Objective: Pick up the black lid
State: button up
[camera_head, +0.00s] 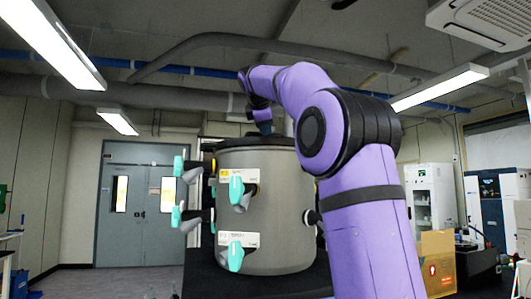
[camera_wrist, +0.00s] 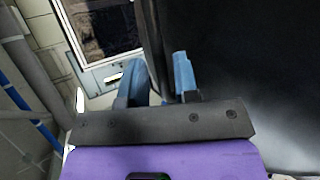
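The black lid (camera_head: 228,144) shows as a thin dark rim on top of a grey cylindrical chamber in the head view. In the wrist view the lid (camera_wrist: 255,65) appears as a large dark surface filling the right side. My gripper (camera_head: 264,127) is at the top of the chamber, by the lid. In the wrist view my gripper (camera_wrist: 160,75) has its two blue fingers apart. The lid's dark edge runs down between them, with the right finger in front of the dark surface. I cannot tell whether either finger touches the lid.
The grey chamber (camera_head: 280,215) carries several teal-handled valves (camera_head: 237,190) on its front and left side. It stands on a dark surface. A cardboard box (camera_head: 438,262) is at the right. Grey double doors (camera_head: 137,205) are at the back left, with open floor before them.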

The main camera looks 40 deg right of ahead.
jog(key=x, duration=0.5)
jog(key=shift+r, duration=0.15)
grip_shut()
jog(key=shift+r, duration=0.1)
